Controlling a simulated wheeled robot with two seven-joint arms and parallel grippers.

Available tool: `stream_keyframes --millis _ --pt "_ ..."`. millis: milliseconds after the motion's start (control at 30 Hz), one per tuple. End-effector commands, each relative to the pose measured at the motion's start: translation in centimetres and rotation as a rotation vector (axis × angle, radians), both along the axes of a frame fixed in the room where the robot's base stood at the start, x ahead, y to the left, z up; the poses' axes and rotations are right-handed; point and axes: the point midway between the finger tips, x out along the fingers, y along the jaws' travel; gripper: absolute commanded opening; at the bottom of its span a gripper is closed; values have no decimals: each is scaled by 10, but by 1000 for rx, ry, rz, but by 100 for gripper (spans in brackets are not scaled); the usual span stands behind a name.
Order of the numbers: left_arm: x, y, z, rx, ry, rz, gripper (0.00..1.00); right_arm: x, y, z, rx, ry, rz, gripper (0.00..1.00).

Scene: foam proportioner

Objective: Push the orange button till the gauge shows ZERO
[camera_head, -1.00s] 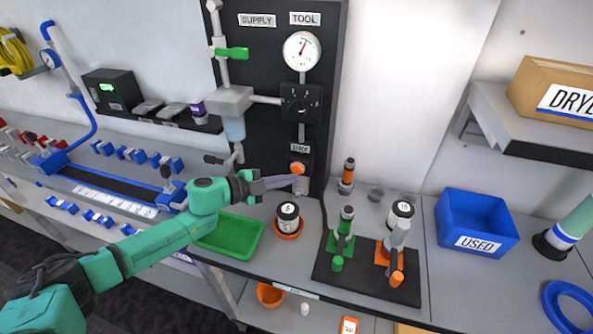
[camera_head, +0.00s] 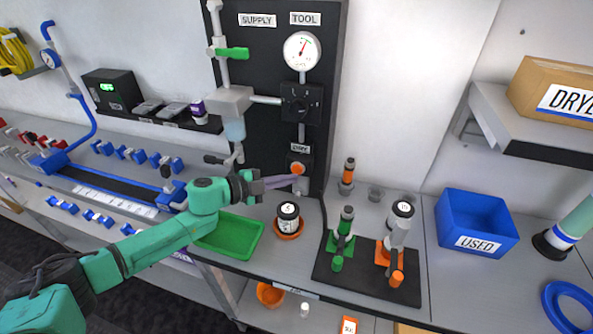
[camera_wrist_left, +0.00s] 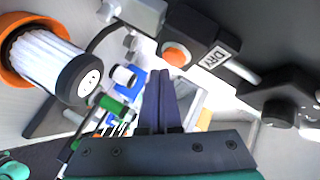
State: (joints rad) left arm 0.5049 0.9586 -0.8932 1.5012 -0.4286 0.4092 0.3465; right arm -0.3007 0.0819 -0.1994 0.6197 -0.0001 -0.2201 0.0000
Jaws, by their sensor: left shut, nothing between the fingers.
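My right gripper is not in view.
A black-lidded jar (camera_head: 288,217) in an orange dish and a green tray (camera_head: 232,237) are below my left gripper. Green and orange tools stand on a black mat (camera_head: 340,280). A blue USED bin (camera_head: 475,225) is at right. A green-handled valve (camera_head: 232,54) is above.

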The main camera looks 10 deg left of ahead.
Motion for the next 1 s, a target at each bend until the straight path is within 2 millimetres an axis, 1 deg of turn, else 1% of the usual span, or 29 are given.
stream_keyframes --millis 400,667,1000 --pt "0 0 0 0 0 0 0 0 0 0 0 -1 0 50" --pt "8 -1 1 -1 -1 1 0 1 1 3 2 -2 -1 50" --pt "9 -1 0 0 0 0 0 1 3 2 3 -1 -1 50"
